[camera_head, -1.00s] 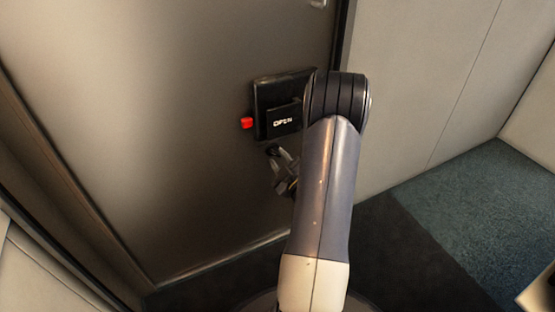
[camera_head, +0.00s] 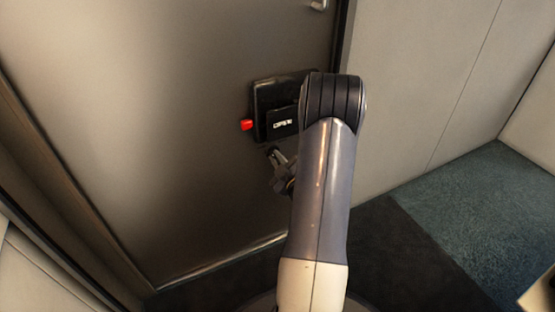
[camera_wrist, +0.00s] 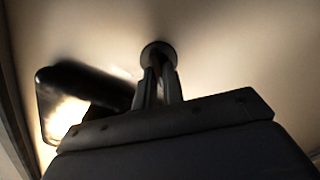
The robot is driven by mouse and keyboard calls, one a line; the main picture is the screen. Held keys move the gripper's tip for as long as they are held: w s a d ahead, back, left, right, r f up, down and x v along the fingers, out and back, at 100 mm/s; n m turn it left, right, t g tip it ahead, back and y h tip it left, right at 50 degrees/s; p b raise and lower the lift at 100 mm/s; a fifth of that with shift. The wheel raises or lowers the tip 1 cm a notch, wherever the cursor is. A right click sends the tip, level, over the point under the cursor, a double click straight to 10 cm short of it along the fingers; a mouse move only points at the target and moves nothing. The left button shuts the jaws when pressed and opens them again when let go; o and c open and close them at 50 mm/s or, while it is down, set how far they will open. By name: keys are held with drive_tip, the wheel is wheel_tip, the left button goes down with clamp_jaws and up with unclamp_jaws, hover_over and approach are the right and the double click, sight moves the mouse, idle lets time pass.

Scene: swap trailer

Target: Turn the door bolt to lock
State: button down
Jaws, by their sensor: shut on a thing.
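The door bolt (camera_wrist: 158,50) shows in the wrist view as a small dark round knob on the door's pale face. My gripper (camera_wrist: 159,76) has its two fingers shut on it, close together on its near side. In the head view my gripper (camera_head: 272,152) is against the door, just below the black lock box (camera_head: 268,92). The bolt cannot be made out there. The box carries a label that seems to read "OPEN" and has a red knob (camera_head: 246,125) at its left edge. My arm covers the box's right side.
The grey door (camera_head: 150,130) looks closed in its frame. A small metal fitting (camera_head: 318,4) shows at the top. In the wrist view the lock box (camera_wrist: 75,85) stands close to the left of the fingers. Dark and teal floor (camera_head: 470,215) lies clear to the right.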

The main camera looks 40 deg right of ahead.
drive_tip(key=shift+m, duration=0.3)
drive_tip(key=shift+d+m, duration=0.2)
drive_tip(key=shift+m, duration=4.1)
drive_tip(key=shift+d+m, duration=0.15)
drive_tip(key=shift+m, duration=4.15)
drive_tip(key=c, duration=1.5)
unclamp_jaws()
drive_tip(key=shift+s, duration=0.1)
